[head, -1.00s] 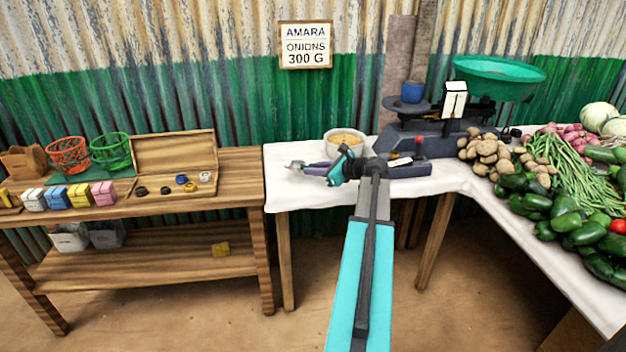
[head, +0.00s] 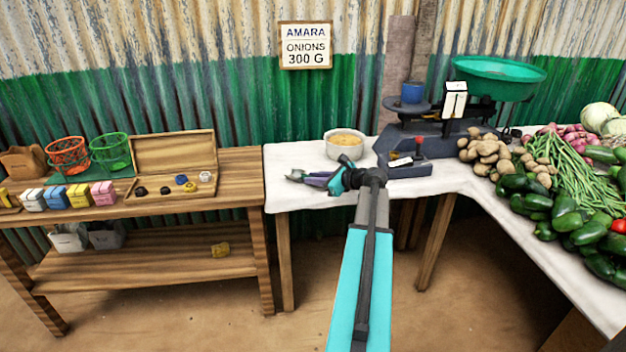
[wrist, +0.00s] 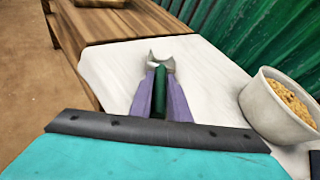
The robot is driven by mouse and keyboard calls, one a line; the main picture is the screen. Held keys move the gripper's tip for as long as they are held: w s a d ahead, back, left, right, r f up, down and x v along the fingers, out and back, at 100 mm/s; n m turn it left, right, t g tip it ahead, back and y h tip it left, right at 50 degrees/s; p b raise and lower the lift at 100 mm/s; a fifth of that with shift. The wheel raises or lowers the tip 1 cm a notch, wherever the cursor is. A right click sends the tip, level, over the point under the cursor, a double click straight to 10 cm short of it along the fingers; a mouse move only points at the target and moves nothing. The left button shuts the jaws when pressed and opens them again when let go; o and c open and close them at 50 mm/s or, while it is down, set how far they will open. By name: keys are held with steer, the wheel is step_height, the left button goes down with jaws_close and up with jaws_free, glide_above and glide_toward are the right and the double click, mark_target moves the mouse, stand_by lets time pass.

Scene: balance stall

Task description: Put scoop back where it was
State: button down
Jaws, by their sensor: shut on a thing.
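My gripper (head: 312,179) is shut on the scoop (head: 295,175), near the left end of the white-covered table (head: 285,202). In the wrist view the scoop (wrist: 160,56) points away from me, its metal head beyond the purple fingers and a dark green handle between them. Whether the scoop touches the cloth I cannot tell. A white bowl (head: 345,148) of yellowish grain stands on the table, behind and to the right of my gripper. The bowl also shows at the right of the wrist view (wrist: 262,112).
A balance scale (head: 415,140) with a blue cup and green pan stands right of the bowl. Potatoes (head: 488,155) and other vegetables fill the right side. A wooden shelf table (head: 235,170) with baskets, coloured boxes and an open case stands left. The cloth's left end is clear.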

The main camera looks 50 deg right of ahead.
steer(key=c, duration=1.7)
jaws_free()
steer(key=shift+o, duration=0.2)
steer(key=v, duration=1.2)
steer(key=shift+p, duration=0.45)
steer(key=shift+s, duration=0.1)
